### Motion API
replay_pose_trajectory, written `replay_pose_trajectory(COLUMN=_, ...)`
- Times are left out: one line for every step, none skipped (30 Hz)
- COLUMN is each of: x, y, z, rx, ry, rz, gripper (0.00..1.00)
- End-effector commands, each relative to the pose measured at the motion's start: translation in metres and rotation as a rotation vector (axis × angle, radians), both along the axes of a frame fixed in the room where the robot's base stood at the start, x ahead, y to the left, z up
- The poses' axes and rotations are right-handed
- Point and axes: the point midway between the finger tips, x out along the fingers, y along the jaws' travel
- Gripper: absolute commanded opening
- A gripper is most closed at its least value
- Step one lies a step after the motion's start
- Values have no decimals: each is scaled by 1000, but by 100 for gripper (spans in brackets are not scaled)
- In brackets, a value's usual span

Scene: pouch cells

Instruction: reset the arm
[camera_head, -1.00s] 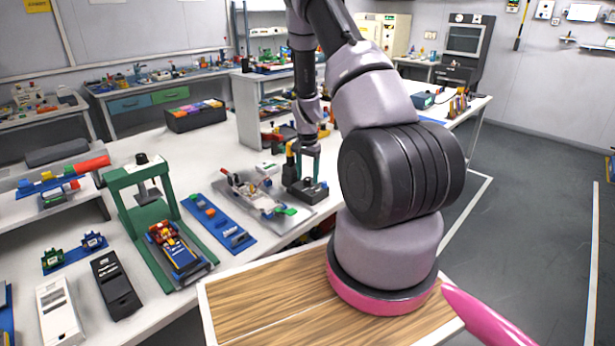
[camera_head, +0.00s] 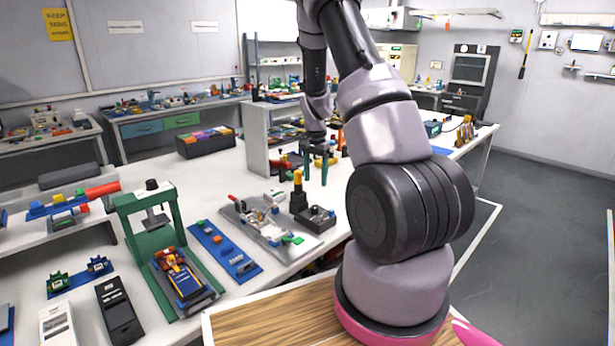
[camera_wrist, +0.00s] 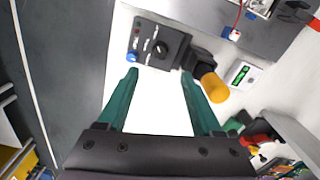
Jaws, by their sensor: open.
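My gripper (camera_head: 315,170) hangs above the white table (camera_head: 238,165), pointing down, with its two green fingers apart and nothing between them. In the wrist view my gripper (camera_wrist: 160,75) is also open, with bare white table top between the fingers. A black box with knobs (camera_wrist: 157,42) lies beyond the fingertips there. In the head view this dark box (camera_head: 316,218) stands below and in front of the gripper, apart from it. A black post with a yellow top (camera_head: 298,192) stands beside the box; it shows in the wrist view too (camera_wrist: 212,86).
A grey fixture plate (camera_head: 268,226), a blue strip (camera_head: 226,250) and a green press frame (camera_head: 150,235) stand to the left. A shelf unit (camera_head: 255,145) is close behind the gripper. Open grey floor (camera_head: 545,235) lies to the right.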

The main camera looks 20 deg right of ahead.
Motion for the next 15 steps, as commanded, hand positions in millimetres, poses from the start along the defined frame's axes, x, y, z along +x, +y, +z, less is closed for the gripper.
replay_pose_trajectory(x=0, y=0, z=0, rx=0, ry=0, rz=0, gripper=67)
replay_pose_trajectory(x=0, y=0, z=0, rx=0, ry=0, rz=0, gripper=67)
replay_pose_trajectory(x=0, y=0, z=0, rx=0, ry=0, rz=0, gripper=67)
replay_pose_trajectory(x=0, y=0, z=0, rx=0, ry=0, rz=0, gripper=67)
replay_pose_trajectory(x=0, y=0, z=1, rx=1, ry=-1, rz=1, gripper=67)
replay_pose_trajectory(x=0, y=1, z=4, rx=2, ry=-5, rz=3, gripper=67)
replay_pose_trajectory(x=0, y=2, z=8, rx=4, ry=-10, rz=5, gripper=67)
replay_pose_trajectory(x=0, y=4, z=13, rx=6, ry=-17, rz=10, gripper=67)
replay_pose_trajectory(x=0, y=8, z=23, rx=12, ry=-30, rz=17, gripper=67)
replay_pose_trajectory(x=-1, y=11, z=33, rx=16, ry=-42, rz=25, gripper=67)
replay_pose_trajectory(x=-3, y=15, z=45, rx=23, ry=-55, rz=33, gripper=67)
replay_pose_trajectory(x=-5, y=21, z=62, rx=31, ry=-76, rz=47, gripper=67)
replay_pose_trajectory(x=-8, y=26, z=76, rx=38, ry=-93, rz=61, gripper=67)
replay_pose_trajectory(x=-11, y=31, z=90, rx=44, ry=-112, rz=76, gripper=67)
replay_pose_trajectory(x=-17, y=38, z=110, rx=52, ry=-138, rz=96, gripper=67)
